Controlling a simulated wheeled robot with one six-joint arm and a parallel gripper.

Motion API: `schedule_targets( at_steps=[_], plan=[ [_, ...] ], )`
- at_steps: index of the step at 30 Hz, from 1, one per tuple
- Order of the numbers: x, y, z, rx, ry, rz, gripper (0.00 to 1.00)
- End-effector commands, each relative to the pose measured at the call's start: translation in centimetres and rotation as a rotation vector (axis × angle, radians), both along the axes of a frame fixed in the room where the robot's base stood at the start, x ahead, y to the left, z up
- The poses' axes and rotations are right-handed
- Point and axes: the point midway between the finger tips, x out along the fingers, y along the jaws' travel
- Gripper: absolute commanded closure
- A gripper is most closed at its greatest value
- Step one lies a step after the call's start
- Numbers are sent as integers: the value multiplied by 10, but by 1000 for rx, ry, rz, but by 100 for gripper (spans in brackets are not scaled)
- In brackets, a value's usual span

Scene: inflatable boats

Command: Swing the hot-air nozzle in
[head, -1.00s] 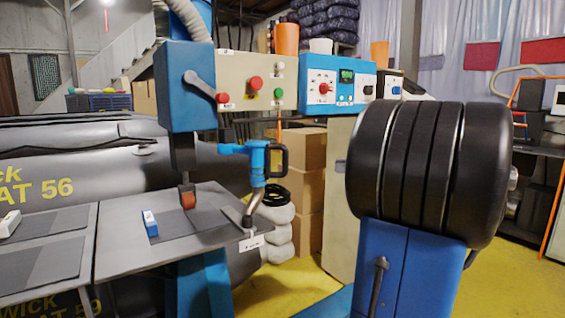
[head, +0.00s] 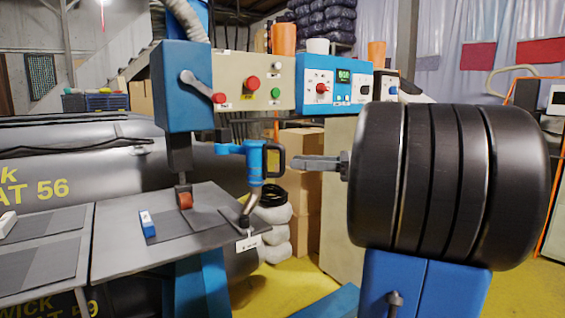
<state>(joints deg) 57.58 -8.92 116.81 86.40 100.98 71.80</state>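The hot-air nozzle unit hangs at the right edge of the grey work table. It has a blue body (head: 254,160), a black loop handle (head: 275,160) on its right side and a bent metal nozzle (head: 246,210) pointing down beside the table's right edge. My gripper (head: 296,164) sticks out leftward from behind my dark arm link. Its grey fingers are level with the handle and a little right of it in the picture, apparently not touching. I see the fingers from the side, so I cannot tell if they are open. The orange-red roller (head: 185,198) sits over the table, left of the nozzle.
The grey table (head: 110,262) carries dark sheet strips and a small blue-and-white block (head: 147,224). A panel with red and green buttons (head: 252,82) stands behind. Cardboard boxes (head: 306,205) and white rolls (head: 277,238) are behind the nozzle. My arm hides the right middle.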

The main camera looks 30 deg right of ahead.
Motion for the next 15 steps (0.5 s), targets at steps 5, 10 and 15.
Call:
schedule_targets(
  at_steps=[5,10,15],
  plan=[
    [18,18,0,0,-1,3,67],
    [31,31,0,-1,-1,2,67],
    [39,38,0,-1,-1,1,67]
  ],
)
